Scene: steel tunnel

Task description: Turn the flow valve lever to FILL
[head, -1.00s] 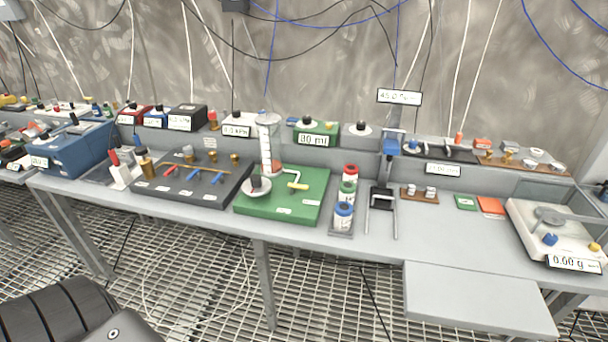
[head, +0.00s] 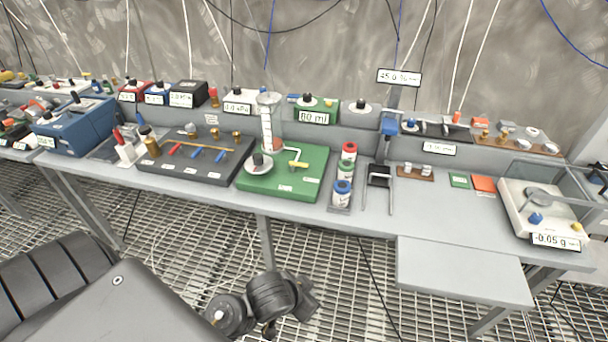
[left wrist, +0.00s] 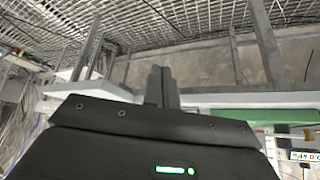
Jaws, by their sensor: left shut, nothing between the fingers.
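The flow valve lever (head: 297,164) is a small pale-yellow handle on the green board (head: 312,185), right of a clear measuring cylinder (head: 267,130). The labels on the board are too small to read, so its setting is unclear. In the head view, dark parts of my left arm show at the bottom, below and in front of the bench, well apart from the lever. In the left wrist view my left gripper (left wrist: 161,86) has its two fingers together, with nothing between them. My right gripper is not in view.
A dark board with coloured levers (head: 190,163) lies left of the green board. A rack with red, green and blue capped jars (head: 342,190) stands close on its right. The bench (head: 430,220) has bare room further right, before a balance (head: 540,212). A shelf juts out at front right.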

